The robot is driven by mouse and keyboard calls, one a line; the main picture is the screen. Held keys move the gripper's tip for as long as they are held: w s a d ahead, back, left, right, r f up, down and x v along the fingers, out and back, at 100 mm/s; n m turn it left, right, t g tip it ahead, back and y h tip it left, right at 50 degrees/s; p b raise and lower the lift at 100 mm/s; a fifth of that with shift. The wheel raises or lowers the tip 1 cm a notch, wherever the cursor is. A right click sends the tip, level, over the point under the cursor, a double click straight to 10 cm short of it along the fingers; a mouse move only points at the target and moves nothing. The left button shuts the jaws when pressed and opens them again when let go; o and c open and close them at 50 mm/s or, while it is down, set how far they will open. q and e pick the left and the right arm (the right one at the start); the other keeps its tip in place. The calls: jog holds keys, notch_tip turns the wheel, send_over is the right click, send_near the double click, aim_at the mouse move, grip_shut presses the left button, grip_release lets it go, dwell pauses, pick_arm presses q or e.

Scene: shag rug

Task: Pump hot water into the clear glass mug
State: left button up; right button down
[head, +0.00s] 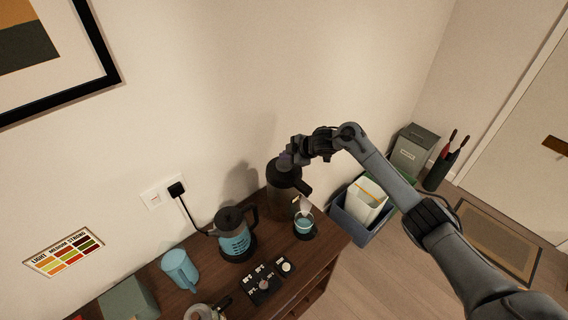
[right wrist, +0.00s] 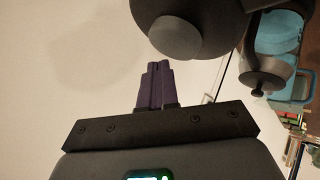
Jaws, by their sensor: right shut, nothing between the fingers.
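A dark pump flask (head: 284,198) stands near the right end of the wooden cabinet. The clear glass mug (head: 303,226) stands on a dark round pad just right of the flask's front and looks bluish; a pale tag-like piece is at its rim. How full it is, I cannot tell. My right gripper (head: 287,158) is at the flask's top, its purple fingers shut and empty; whether they touch the flask is unclear. In the right wrist view the shut fingers (right wrist: 156,84) point past a dark rounded body, likely the flask's top. My left gripper is not in view.
A kettle with blue contents (head: 236,243) is plugged into the wall left of the flask. A blue jug (head: 180,268), a glass pot (head: 206,311) and a small black temperature panel (head: 261,284) stand nearby. A bin (head: 346,228) stands on the floor beyond the cabinet's right end.

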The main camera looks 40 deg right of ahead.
dwell(0.5)
jog(key=shift+f, duration=0.15)
jog(key=shift+f, duration=0.25)
jog(key=shift+f, duration=0.1)
dwell(0.3)
